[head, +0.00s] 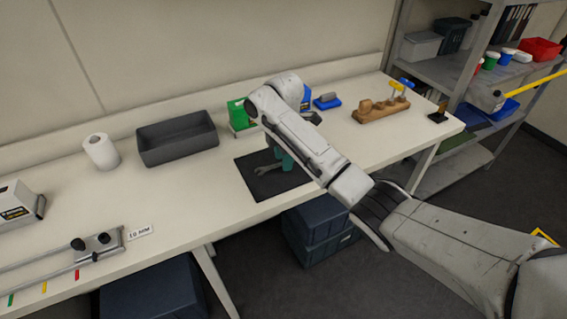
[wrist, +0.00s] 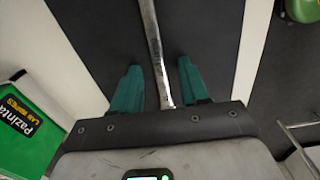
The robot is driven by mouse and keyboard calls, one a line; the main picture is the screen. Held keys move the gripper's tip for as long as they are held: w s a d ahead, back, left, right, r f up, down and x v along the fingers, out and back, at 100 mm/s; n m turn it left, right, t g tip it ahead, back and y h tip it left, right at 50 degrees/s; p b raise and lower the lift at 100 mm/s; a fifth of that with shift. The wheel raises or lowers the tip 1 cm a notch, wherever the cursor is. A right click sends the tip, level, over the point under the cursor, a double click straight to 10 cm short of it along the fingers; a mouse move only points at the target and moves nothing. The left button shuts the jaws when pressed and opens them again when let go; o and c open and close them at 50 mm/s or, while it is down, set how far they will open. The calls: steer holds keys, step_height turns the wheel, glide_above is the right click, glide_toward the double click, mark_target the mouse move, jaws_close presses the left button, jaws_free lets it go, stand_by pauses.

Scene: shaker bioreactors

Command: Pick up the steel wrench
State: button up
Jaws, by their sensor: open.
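The steel wrench (wrist: 152,45) lies on a dark mat (wrist: 95,30) on the bench. In the wrist view its shaft runs down from the top edge and ends between my two green fingers. My gripper (wrist: 158,85) is open, with one finger on each side of the wrench and a gap on both sides. In the head view the wrench's forked end (head: 262,170) shows on the mat, left of my gripper (head: 282,160). My arm hides part of the wrench there.
A green wipes box (head: 238,115) stands behind the mat. A grey open bin (head: 178,138) and a paper roll (head: 101,151) are to the left. A wooden tool holder (head: 380,110) stands to the right. The bench front right of the mat is clear.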

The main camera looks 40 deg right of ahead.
steer(key=shift+f, duration=0.1)
jaws_close()
stand_by(0.6)
